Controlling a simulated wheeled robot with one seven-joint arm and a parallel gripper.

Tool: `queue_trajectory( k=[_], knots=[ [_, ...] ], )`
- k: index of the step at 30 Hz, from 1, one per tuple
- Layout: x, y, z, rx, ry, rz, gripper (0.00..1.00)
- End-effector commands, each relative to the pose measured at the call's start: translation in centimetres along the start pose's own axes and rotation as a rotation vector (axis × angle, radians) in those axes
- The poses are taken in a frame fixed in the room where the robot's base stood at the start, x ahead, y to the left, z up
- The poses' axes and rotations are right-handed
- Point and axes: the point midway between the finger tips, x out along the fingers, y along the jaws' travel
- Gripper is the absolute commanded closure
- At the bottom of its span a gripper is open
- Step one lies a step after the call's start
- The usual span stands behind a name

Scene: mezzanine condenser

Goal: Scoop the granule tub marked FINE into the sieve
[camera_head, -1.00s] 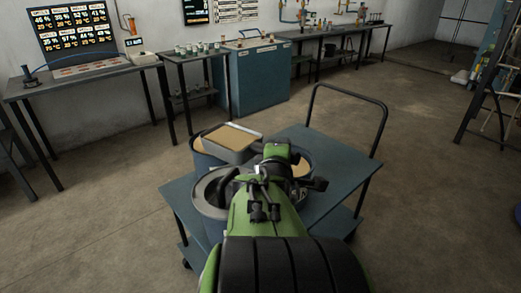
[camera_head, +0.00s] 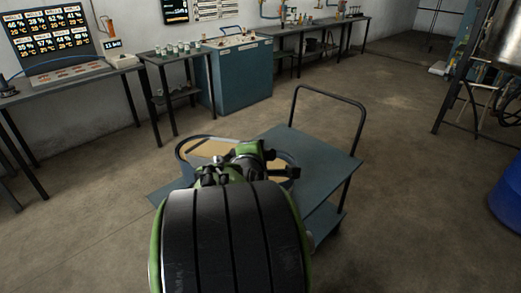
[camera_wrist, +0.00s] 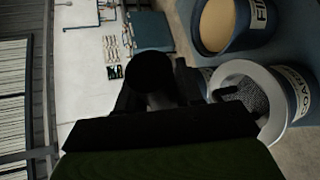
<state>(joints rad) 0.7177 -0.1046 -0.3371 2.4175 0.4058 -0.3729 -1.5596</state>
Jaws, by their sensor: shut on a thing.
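The tub marked with a label starting "FI" (camera_wrist: 258,20) stands at the top right of the wrist view, holding tan granules (camera_wrist: 216,22). Below it, a pale round rim with dark mesh, seemingly the sieve (camera_wrist: 272,82), sits at a tub labelled "COAR" (camera_wrist: 300,95). A short dark piece lies across the mesh. My gripper (camera_wrist: 152,88) is shut on a dark, round-ended thing (camera_wrist: 148,68), perhaps the scoop, left of the sieve in the picture. In the head view, my arm hides most of the tubs; tan granules (camera_head: 212,147) show beyond it.
The tubs stand on a blue cart (camera_head: 320,160) with a black push handle (camera_head: 328,91). Benches (camera_head: 305,38) and a blue cabinet (camera_head: 238,80) line the back wall. A blue drum (camera_head: 508,200) stands at the right. Floor around the cart is clear.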

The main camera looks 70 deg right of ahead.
Motion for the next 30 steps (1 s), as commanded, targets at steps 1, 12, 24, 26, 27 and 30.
queue_trajectory(
  k=[1,12,24,26,27,30],
  knots=[
    [-0.1,0.6,0.0,-0.008,-0.001,-0.002,1.0],
    [-0.3,2.0,-0.2,-0.078,-0.018,-0.037,1.0],
    [-0.6,3.7,-0.4,-0.156,-0.036,-0.077,1.0],
    [-0.6,3.9,-0.5,-0.169,-0.038,-0.084,1.0],
    [-0.6,4.1,-0.6,-0.179,-0.04,-0.09,1.0],
    [-0.5,4.5,-0.9,-0.203,-0.045,-0.103,1.0]
  ],
)
